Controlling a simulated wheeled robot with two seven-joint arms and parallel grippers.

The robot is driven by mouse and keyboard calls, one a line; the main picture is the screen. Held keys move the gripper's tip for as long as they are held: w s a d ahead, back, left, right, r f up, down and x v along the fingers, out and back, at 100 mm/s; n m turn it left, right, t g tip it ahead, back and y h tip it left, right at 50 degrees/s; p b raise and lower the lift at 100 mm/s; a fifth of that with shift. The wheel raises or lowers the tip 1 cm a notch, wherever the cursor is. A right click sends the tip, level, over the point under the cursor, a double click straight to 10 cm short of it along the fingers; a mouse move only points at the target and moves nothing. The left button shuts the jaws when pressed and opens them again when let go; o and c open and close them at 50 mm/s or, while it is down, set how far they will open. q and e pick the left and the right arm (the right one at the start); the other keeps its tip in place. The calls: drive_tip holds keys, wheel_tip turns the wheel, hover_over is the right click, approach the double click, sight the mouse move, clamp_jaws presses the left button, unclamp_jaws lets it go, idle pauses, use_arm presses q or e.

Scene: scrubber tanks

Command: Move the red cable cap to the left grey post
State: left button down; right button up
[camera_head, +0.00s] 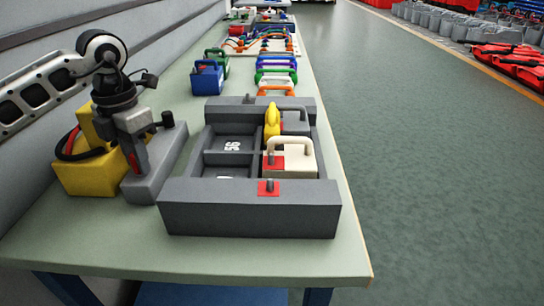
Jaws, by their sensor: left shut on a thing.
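My left gripper (136,160) comes in from the left and points down over the near end of a grey block (155,175). It is shut on the red cable cap (133,162), of which only a small red part shows between and beside the fingers. A cable (66,145), black and red, loops out at the left of a yellow box (90,175) beside the block. One grey post (167,119) with a dark top stands at the block's far end. The left grey post cannot be made out; the gripper covers that area. My right gripper is not in view.
A dark grey tray (250,208) holds a cream canister (297,160) and a yellow piece (272,122), right of the block. Blue (207,78) and green cans stand farther back. The bench top (200,255) is clear in front.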

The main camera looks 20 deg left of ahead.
use_arm(q)
drive_tip(key=shift+f, duration=0.15)
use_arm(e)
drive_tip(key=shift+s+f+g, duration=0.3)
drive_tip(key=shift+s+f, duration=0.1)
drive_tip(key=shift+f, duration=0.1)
use_arm(q)
drive_tip(key=c, duration=0.6)
unclamp_jaws()
drive_tip(key=shift+c, duration=0.2)
drive_tip(key=shift+r+p, duration=0.45)
drive_tip(key=shift+r, duration=0.05)
wheel_tip(320, 180, up, 7)
drive_tip(key=p, duration=0.6)
drive_tip(key=shift+r+p, duration=0.35)
drive_tip(key=shift+f, duration=0.1)
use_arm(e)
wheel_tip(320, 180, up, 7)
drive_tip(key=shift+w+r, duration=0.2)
